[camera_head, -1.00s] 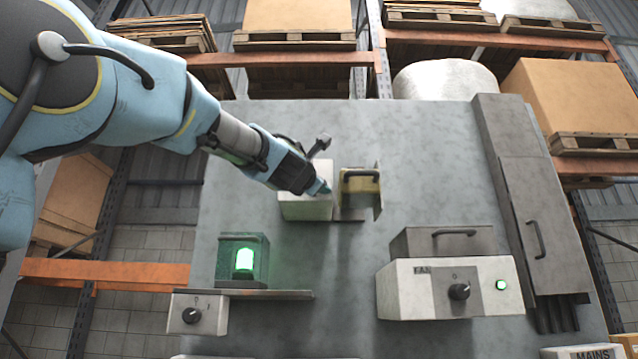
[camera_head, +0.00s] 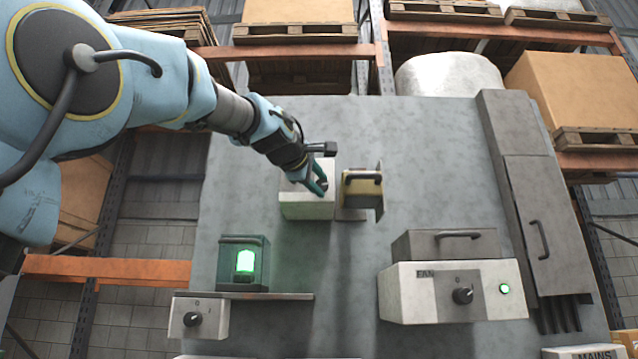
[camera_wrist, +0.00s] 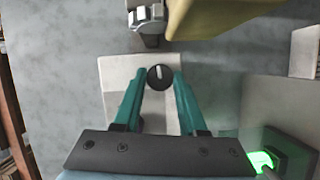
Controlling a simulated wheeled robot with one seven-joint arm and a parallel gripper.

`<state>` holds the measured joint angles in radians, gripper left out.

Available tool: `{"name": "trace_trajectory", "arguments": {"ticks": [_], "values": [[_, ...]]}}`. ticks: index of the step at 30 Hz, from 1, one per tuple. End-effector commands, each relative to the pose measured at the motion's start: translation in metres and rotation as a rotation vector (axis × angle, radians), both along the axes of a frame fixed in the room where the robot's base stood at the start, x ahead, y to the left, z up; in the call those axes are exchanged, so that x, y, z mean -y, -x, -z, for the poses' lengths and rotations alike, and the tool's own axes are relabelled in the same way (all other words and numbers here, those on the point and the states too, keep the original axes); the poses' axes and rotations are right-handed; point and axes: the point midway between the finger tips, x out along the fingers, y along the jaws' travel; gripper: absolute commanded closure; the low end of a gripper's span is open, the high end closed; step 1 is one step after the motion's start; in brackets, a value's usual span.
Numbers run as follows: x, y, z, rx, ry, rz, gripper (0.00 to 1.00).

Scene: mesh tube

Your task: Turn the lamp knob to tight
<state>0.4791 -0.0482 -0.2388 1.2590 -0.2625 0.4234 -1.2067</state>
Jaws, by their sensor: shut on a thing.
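My gripper (camera_head: 320,187) is at a white box (camera_head: 307,206) on the grey panel, upper middle. In the wrist view a round black knob (camera_wrist: 160,78) with a pale pointer mark sits on that box (camera_wrist: 115,82). The two teal fingers of my gripper (camera_wrist: 160,76) are on either side of the knob and shut on it. The pointer mark is nearly upright in the wrist view. In the head view the fingers and arm hide this knob. No label reading lamp is legible.
A yellow unit (camera_head: 362,190) stands close on the right of the box. Below are a lit green lamp (camera_head: 246,262) on a shelf, a knob box (camera_head: 198,318), and a FAN box (camera_head: 455,291) with a lit green light.

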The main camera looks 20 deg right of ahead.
Motion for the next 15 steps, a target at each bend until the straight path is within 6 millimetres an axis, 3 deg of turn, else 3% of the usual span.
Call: {"name": "trace_trajectory", "arguments": {"ticks": [15], "values": [[0.0028,0.0005,-0.0020,0.205,-0.444,0.003,1.00]]}}
